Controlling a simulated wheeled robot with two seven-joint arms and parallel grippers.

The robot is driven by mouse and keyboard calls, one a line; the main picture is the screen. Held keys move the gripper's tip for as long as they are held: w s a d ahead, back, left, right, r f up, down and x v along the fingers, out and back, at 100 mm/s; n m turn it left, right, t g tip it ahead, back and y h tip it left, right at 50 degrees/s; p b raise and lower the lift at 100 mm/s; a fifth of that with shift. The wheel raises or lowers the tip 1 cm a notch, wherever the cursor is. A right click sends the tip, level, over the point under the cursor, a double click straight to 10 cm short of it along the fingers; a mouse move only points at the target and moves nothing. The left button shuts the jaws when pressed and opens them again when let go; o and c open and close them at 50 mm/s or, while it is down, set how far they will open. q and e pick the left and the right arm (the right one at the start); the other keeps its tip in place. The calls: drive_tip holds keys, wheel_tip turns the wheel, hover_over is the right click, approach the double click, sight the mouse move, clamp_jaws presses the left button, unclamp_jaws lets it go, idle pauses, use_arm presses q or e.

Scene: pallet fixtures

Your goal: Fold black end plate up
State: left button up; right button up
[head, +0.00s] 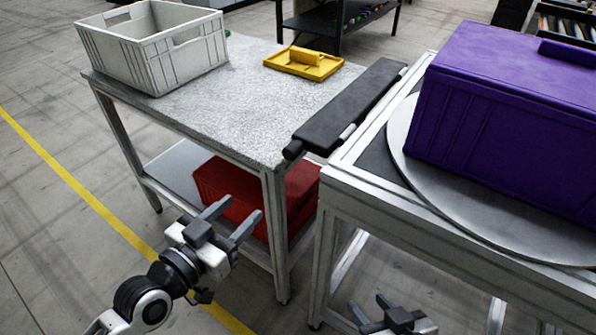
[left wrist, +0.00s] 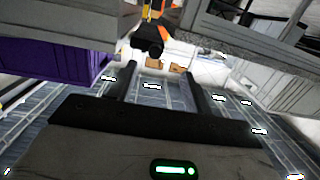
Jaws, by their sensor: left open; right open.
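The black end plate (head: 350,108) is a long, narrow dark panel. It lies folded out, roughly flat, beside the left edge of the metal frame (head: 336,182), in the gap towards the grey table. My left gripper (head: 233,214) is open and empty, left of and nearer than the plate's near end, apart from it. Its two fingers also show in the left wrist view (left wrist: 160,85), with a dark rounded end beyond them that may be the plate. My right gripper (head: 371,303) is open at the bottom edge, in front of the frame; its lower part is cut off.
A purple crate (head: 500,115) sits on a round grey turntable (head: 440,200) on the frame. Floor at left is clear.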

sight(287, 156)
use_arm(q)
drive_tip(key=shift+m+h, duration=0.3)
drive_tip(key=shift+h, duration=0.2)
drive_tip(key=x, duration=0.5)
drive_tip(key=r+x, duration=0.1)
drive_tip(key=x, duration=0.5)
drive_tip(key=r+x, duration=0.1)
drive_tip(key=x, duration=0.5)
drive_tip(key=shift+w+a, duration=0.15)
drive_tip(key=shift+w, duration=0.15)
drive_tip(key=shift+c, duration=0.3)
clamp_jaws()
